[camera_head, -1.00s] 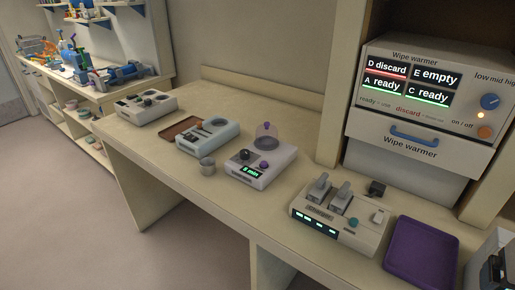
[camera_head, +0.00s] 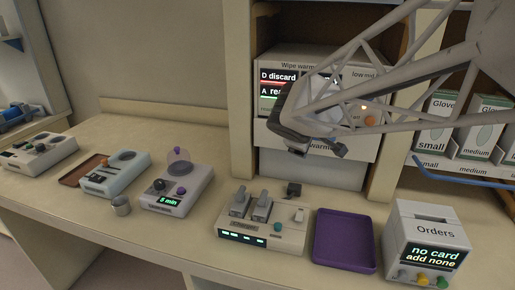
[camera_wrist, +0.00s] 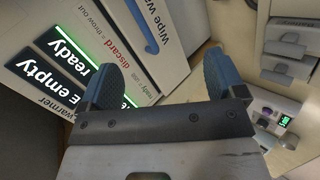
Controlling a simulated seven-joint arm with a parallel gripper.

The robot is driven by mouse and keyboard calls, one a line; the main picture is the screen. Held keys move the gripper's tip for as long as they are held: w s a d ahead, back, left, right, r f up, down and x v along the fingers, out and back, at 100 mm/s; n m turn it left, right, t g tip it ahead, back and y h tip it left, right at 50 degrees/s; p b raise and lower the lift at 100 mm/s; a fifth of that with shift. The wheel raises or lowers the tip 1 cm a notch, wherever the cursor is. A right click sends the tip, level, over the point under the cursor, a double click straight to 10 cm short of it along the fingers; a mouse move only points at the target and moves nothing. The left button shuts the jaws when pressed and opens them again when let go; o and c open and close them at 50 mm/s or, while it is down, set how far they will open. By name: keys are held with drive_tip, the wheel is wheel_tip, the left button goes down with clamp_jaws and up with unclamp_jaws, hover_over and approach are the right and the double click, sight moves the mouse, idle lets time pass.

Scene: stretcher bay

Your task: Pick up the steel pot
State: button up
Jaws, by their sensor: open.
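My gripper (camera_head: 318,150) is in front of the wipe warmer, high above the counter and well to the right of the pot. In the wrist view its two blue-padded fingers (camera_wrist: 165,85) are apart with nothing between them.
The counter holds a "5 min" device (camera_head: 176,190), a pale blue device (camera_head: 115,173), a brown tray (camera_head: 84,170), a charger-like unit (camera_head: 262,222), a purple tray (camera_head: 344,240) and an Orders box (camera_head: 425,243). The wipe warmer (camera_head: 268,135) stands behind my gripper. Counter behind the left devices is clear.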

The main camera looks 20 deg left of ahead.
drive_tip(key=w+a+f+n+y, duration=0.1)
drive_tip(key=a+n, duration=0.1)
drive_tip(key=a, duration=0.5)
drive_tip(key=w+a+n+t+y, duration=0.1)
drive_tip(key=a+n+y, duration=0.15)
drive_tip(key=a, duration=0.35)
drive_tip(key=w+a+f+n, duration=0.1)
drive_tip(key=a+n, duration=0.2)
drive_tip(key=a, duration=0.4)
drive_tip(key=n+y, duration=0.3)
drive_tip(key=n, duration=0.9)
hover_over(120, 208)
drive_tip(key=w+d, duration=0.8)
drive_tip(key=d, duration=0.3)
wheel_tip(120, 208, down, 13)
drive_tip(key=s+a+f+n, duration=0.2)
drive_tip(key=s+a+f, duration=0.1)
drive_tip(key=s, duration=0.1)
drive_tip(key=s+a+f+n+t, duration=0.1)
drive_tip(key=s+a+f+n, duration=0.1)
drive_tip(key=s+f+n, duration=0.1)
drive_tip(key=s+a+f+n+y, duration=0.1)
drive_tip(key=s+a+f+n, duration=0.2)
drive_tip(key=s, duration=0.2)
drive_tip(key=shift+s+a+f, duration=0.1)
drive_tip(key=shift+s+a, duration=0.1)
drive_tip(key=shift+a, duration=0.15)
drive_tip(key=shift+x, duration=1.3)
drive_tip(key=shift+w, duration=0.1)
drive_tip(key=shift+x, duration=2.55)
